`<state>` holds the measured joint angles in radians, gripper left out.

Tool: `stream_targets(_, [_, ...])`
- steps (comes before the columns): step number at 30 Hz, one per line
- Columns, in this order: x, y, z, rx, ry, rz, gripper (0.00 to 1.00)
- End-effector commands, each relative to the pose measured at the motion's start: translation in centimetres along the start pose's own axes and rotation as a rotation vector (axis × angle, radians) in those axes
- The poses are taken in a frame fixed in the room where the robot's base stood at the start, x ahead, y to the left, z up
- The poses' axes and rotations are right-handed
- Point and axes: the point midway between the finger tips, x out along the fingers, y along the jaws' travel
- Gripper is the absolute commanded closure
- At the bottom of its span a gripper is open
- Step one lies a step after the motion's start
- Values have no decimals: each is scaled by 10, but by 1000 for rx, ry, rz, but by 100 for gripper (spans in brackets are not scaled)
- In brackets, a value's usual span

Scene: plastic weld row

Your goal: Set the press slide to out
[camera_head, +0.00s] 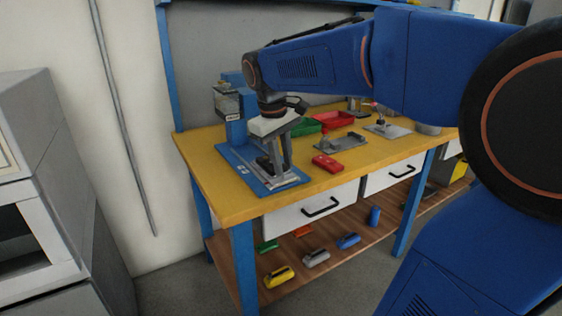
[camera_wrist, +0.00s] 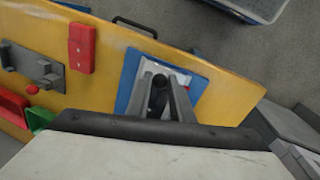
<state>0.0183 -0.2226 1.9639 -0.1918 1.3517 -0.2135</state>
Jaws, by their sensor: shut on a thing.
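The blue press (camera_head: 233,132) stands at the left end of the yellow workbench, with its blue base plate (camera_head: 236,163) flat on the top. Its slide (camera_head: 288,180) is a light grey plate lying on the base plate; it also shows in the wrist view (camera_wrist: 181,76). My gripper (camera_head: 277,172) points down over the slide. In the wrist view my gripper (camera_wrist: 160,82) has its two grey fingers on either side of a dark knob (camera_wrist: 158,98), shut on it. The fingers hide part of the slide and the knob's base.
A red block (camera_head: 327,163) lies right of the press, with a grey fixture (camera_head: 342,142) behind it. Green (camera_head: 306,127) and red (camera_head: 335,119) bins stand further back. Drawers with black handles (camera_head: 320,207) are under the top. Several coloured parts lie on the lower shelf (camera_head: 330,257).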

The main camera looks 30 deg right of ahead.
Motion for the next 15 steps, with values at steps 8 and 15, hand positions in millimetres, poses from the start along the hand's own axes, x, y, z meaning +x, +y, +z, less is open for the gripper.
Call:
stream_targets(8, [1,-1,2,0,-7,-2,62])
stream_targets(15, [-3,0,1,0,-4,-1,62])
